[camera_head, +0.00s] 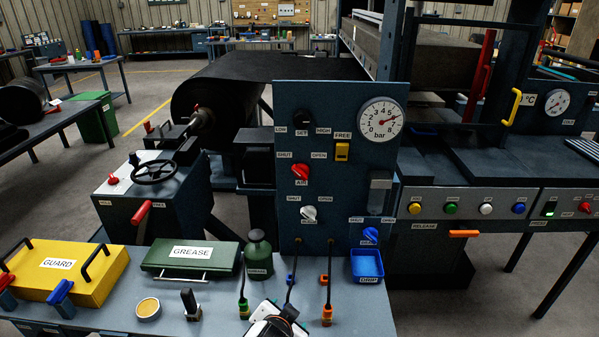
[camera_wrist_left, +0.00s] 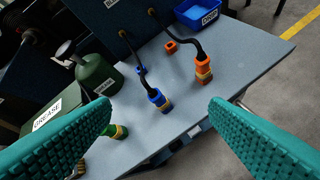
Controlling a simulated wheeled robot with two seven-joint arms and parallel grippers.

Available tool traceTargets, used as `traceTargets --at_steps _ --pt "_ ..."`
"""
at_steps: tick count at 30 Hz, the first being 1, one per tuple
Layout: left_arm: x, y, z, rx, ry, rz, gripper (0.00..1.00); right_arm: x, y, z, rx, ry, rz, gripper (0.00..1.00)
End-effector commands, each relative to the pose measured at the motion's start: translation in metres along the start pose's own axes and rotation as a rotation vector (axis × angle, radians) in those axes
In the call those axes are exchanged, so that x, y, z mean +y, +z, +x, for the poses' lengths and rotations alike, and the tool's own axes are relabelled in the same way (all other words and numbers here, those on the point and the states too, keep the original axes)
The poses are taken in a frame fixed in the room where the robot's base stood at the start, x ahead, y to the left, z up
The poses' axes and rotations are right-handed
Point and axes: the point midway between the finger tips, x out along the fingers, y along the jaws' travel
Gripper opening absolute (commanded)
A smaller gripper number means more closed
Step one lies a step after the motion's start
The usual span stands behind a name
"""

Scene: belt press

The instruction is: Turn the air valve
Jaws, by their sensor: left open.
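The air valve (camera_head: 301,171) is a red knob on the dark blue upright panel (camera_head: 340,215) in the head view, between SHUT and OPEN labels with AIR below. Its handle looks slightly tilted; its exact setting is hard to tell. The gauge (camera_head: 381,119) above right has a red needle. My left gripper (camera_wrist_left: 160,108) is open, its teal fingers wide apart and empty above the bench in the left wrist view. Only part of my left wrist shows at the head view's bottom edge, below and apart from the valve. The wrist view does not show the valve. My right gripper is out of view.
Cables with a green plug (camera_head: 244,308), a blue plug (camera_wrist_left: 160,100) and an orange plug (camera_head: 327,315) stand before the panel. A white knob (camera_head: 309,213) sits below the valve.

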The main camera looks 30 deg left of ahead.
Motion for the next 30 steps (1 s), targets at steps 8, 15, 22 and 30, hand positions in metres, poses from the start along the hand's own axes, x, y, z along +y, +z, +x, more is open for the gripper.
traceTargets --at_steps 8,15,22,30 --pt "0.106 0.156 0.017 -0.376 0.416 0.091 0.70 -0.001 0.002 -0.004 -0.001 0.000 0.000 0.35" --pt "0.137 0.217 0.014 -0.507 0.573 0.184 0.70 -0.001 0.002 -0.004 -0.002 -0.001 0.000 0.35" --pt "0.152 0.234 0.032 -0.512 0.578 0.191 0.70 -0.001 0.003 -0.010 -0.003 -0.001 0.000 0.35" --pt "0.177 0.261 0.072 -0.511 0.576 0.189 0.70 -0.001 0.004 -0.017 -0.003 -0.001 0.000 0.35"
